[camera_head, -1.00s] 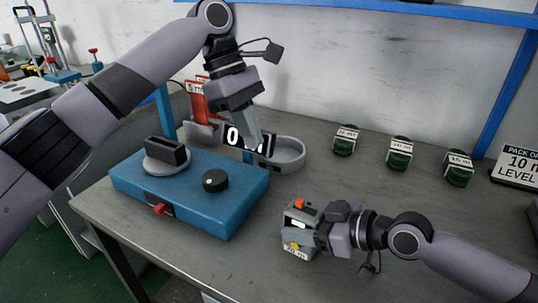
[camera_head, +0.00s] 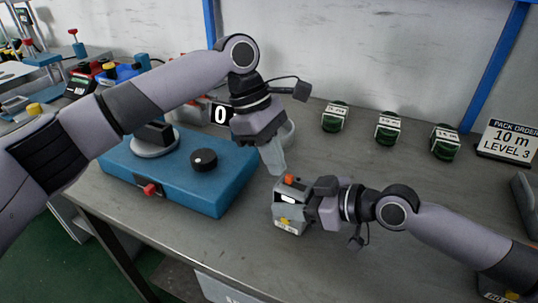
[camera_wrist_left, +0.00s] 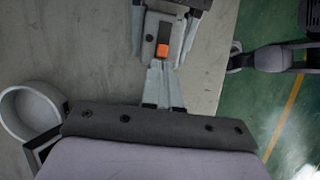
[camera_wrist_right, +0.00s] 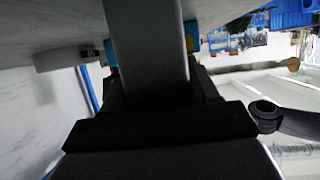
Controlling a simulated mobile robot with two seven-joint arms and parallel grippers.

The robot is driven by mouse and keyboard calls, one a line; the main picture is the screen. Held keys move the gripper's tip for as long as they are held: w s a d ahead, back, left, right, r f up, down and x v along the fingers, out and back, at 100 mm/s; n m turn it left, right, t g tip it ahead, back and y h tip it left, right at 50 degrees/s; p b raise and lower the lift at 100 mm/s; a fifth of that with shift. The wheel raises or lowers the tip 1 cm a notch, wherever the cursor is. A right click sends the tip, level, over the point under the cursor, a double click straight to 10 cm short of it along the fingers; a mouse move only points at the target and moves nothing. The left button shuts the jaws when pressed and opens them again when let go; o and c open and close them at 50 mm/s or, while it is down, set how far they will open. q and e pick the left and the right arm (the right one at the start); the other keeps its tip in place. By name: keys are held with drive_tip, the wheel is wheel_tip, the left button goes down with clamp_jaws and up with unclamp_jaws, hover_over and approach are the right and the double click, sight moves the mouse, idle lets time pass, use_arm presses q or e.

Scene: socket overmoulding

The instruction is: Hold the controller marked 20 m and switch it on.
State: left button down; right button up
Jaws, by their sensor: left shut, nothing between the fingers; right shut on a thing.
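The grey controller (camera_head: 290,214) with an orange button on top, a lit white display and a small yellow part is held upright over the grey table; its label is too small to read now. My right gripper (camera_head: 312,208) is shut on it from the right. In the right wrist view the controller (camera_wrist_right: 148,45) fills the middle. My left gripper (camera_head: 276,172) is shut and empty, pointing down just above and left of the orange button. In the left wrist view the shut fingertips (camera_wrist_left: 161,72) lie close below the orange button (camera_wrist_left: 162,50); contact cannot be told.
A blue machine (camera_head: 190,189) with a black knob (camera_head: 204,160) and red switch stands left. A display reading 0 (camera_head: 221,115) is behind. Several green units (camera_head: 388,128) and a "PACK ORDER 10 m LEVEL 3" sign (camera_head: 507,142) stand at the back right.

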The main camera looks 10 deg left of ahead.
use_arm(q)
drive_tip(key=shift+s+d, duration=0.3)
drive_tip(key=shift+d, duration=0.35)
drive_tip(key=shift+s+d, duration=0.25)
drive_tip(key=shift+d, duration=0.4)
drive_tip(key=shift+a, duration=0.1)
drive_tip(key=w+a+r, duration=0.3)
drive_tip(key=a+r, duration=0.4)
drive_tip(key=r, duration=0.2)
drive_tip(key=shift+r, duration=0.15)
